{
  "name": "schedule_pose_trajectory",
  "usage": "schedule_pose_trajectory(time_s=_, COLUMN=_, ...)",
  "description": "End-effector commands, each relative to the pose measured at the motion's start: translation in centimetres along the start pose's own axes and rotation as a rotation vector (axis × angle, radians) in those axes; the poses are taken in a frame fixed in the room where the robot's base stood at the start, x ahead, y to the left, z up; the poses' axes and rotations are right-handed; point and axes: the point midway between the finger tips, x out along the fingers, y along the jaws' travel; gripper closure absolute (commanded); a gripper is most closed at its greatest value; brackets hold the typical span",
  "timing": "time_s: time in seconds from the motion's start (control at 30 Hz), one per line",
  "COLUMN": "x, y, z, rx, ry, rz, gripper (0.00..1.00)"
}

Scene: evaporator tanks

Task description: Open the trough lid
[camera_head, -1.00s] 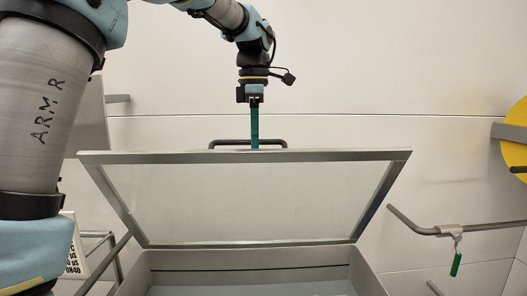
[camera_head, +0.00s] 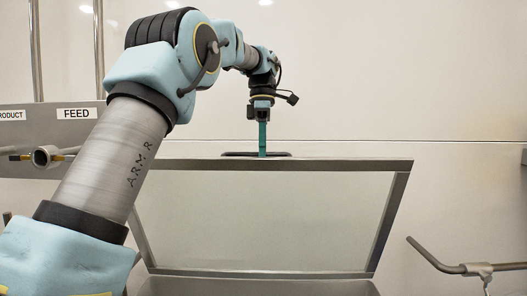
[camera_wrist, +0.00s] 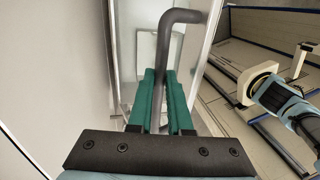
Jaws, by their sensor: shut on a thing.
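The trough lid (camera_head: 270,218) is a pale panel in a grey metal frame. It stands raised and tilted, its bottom edge along the trough (camera_head: 250,286) and its top edge high. A dark bar handle (camera_head: 240,154) runs along the top edge. My gripper (camera_head: 263,150) comes down on the handle from above, with green fingers. In the wrist view, the green fingers (camera_wrist: 160,85) are shut on the curved dark handle (camera_wrist: 183,17). The exact contact is partly hidden by the fingers. Only the trough's upper rim shows below the lid.
A grey box with a FEED label (camera_head: 79,113) and a pipe fitting (camera_head: 46,157) stands at the left, beside my arm. A bent metal rod (camera_head: 436,261) sticks out at the lower right. The pale wall (camera_head: 420,90) behind the lid is plain.

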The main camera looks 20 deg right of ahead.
Motion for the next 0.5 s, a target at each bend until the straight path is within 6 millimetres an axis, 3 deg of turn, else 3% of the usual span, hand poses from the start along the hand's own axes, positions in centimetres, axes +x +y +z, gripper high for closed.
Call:
schedule_pose_trajectory(time_s=0.13, x=0.59, y=0.39, z=-0.26, rx=-0.006, ry=0.005, rz=-0.002, gripper=1.00)
schedule_pose_trajectory(time_s=0.17, x=0.60, y=0.38, z=-0.26, rx=-0.006, ry=0.005, rz=-0.003, gripper=0.79)
schedule_pose_trajectory(time_s=0.2, x=0.60, y=0.37, z=-0.25, rx=-0.006, ry=0.005, rz=-0.003, gripper=0.75)
schedule_pose_trajectory(time_s=0.4, x=0.37, y=0.20, z=-0.12, rx=-0.003, ry=0.003, rz=-0.002, gripper=0.53)
schedule_pose_trajectory(time_s=0.5, x=0.28, y=0.14, z=-0.07, rx=-0.002, ry=0.002, rz=-0.001, gripper=0.53)
